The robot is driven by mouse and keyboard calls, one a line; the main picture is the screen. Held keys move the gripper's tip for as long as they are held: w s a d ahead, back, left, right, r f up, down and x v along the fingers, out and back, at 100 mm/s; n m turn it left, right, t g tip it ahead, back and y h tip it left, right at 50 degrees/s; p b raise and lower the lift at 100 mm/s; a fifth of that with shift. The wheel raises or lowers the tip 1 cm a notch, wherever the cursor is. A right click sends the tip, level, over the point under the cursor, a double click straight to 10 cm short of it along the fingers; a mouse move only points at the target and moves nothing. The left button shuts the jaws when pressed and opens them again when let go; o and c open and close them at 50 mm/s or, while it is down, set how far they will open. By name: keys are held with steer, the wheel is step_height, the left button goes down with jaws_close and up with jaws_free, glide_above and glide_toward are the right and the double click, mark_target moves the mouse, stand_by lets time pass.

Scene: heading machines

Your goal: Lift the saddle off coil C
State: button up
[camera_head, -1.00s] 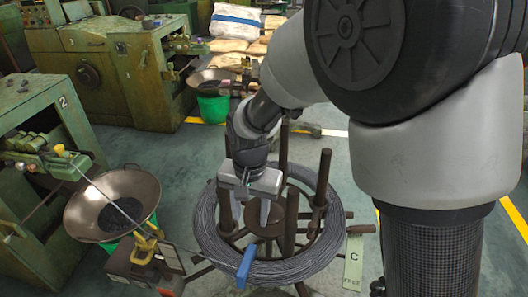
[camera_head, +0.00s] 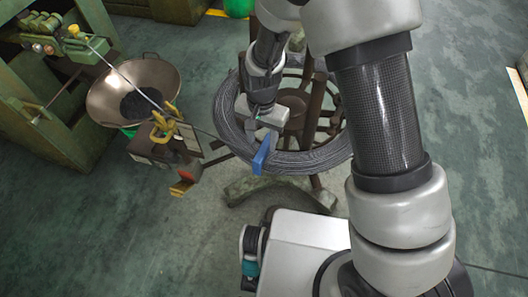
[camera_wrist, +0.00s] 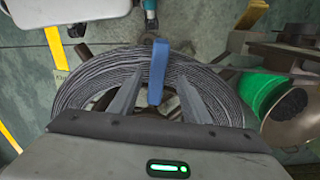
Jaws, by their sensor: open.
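The blue saddle (camera_head: 264,153) sits over the near rim of coil C (camera_head: 320,160), a ring of grey wire on a dark stand. In the wrist view the saddle (camera_wrist: 158,68) shows as an upright blue bar across the coil (camera_wrist: 85,80). My gripper (camera_head: 262,122) is just above and behind the saddle, pointing down. In the wrist view my gripper (camera_wrist: 160,82) is open, with one finger on each side of the saddle and gaps visible between. Whether the fingertips reach down to the saddle's depth is hard to tell.
A strand of wire runs from the green machine (camera_head: 45,75) at left towards the coil. A metal bowl (camera_head: 105,100) and a yellow-handled device (camera_head: 165,145) stand left of the coil. A green bucket (camera_wrist: 262,92) shows in the wrist view. Open floor lies at lower left.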

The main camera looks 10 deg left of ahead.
mark_target(264, 147)
steer(key=f, duration=0.1)
steer(key=f+b, duration=0.1)
steer(key=f, duration=0.3)
steer(key=shift+w+d+f, duration=0.15)
steer(key=shift+d, duration=0.1)
jaws_close()
